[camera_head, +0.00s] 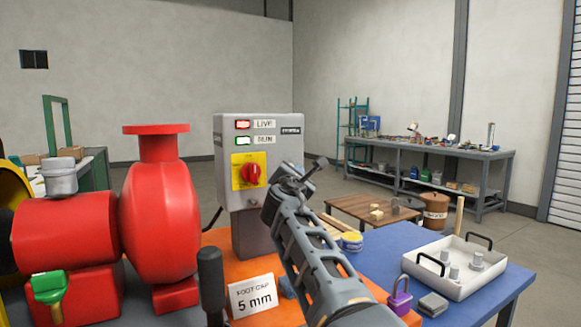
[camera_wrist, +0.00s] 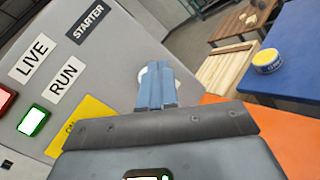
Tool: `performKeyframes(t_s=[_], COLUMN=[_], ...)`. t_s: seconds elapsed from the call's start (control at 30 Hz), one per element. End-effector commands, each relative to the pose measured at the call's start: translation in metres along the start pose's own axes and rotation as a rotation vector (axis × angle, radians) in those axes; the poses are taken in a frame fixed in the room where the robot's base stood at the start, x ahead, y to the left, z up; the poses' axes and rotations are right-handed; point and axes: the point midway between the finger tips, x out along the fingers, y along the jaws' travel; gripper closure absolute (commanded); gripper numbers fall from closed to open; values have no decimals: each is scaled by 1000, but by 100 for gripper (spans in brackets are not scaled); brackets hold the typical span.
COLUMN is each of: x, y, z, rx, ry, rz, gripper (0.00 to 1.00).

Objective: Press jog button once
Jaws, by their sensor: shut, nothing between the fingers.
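The grey starter box (camera_head: 226,160) stands on the orange base in the head view. It has a LIVE lamp (camera_head: 242,124), a RUN lamp (camera_head: 242,141) and a red rotary switch (camera_head: 251,173) on a yellow plate. My gripper (camera_head: 283,185) is at the box's right side, its fingertips not clear there. In the wrist view my gripper (camera_wrist: 154,68) is shut and empty, its blue fingers pointing at the box face. A pale round part (camera_wrist: 141,76), perhaps the jog button, shows partly behind the fingertips. I cannot tell whether they touch it.
A red pump (camera_head: 160,220) stands left of the box. A "5 mm" sign (camera_head: 252,297) is in front. On the blue table (camera_head: 385,245) are a white tray (camera_head: 463,288), a purple padlock (camera_head: 399,300) and a yellow tin (camera_wrist: 267,61). A low wooden table stands behind.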

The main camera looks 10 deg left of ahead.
Motion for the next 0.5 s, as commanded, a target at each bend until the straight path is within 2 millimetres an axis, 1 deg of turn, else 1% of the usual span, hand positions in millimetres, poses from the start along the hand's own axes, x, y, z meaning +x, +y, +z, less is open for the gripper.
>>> performKeyframes(t_s=[0.27, 0.5], x=[0, -6], y=[-1, -3], z=[0, 6], rx=[0, -2], ry=[0, 1], rz=[-1, -2], gripper=[100, 100])
